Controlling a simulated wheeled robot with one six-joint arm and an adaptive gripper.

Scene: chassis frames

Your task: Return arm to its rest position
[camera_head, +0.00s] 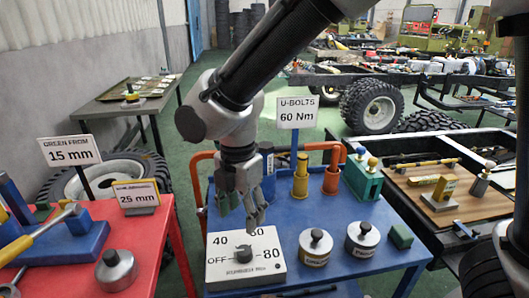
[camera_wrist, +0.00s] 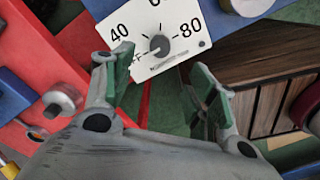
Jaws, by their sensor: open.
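My arm (camera_head: 270,55) reaches down from the top of the head view. My gripper (camera_head: 241,209) hangs over the front left of the blue table (camera_head: 325,215), just above and behind the white dial box (camera_head: 245,262). In the wrist view my gripper (camera_wrist: 165,80) has its two green-padded fingers spread apart with nothing between them. The dial box (camera_wrist: 160,38) lies beyond the fingertips there, with its dark knob visible and apart from the fingers. The knob's exact pointing is hard to tell.
Two metal weights (camera_head: 315,247) (camera_head: 362,238), orange and yellow cylinders (camera_head: 331,180) and a U-bolts sign (camera_head: 299,112) stand on the blue table. A red table (camera_head: 170,250) with signs is at left. A wooden board (camera_head: 440,190) is at right. Floor shows between tables.

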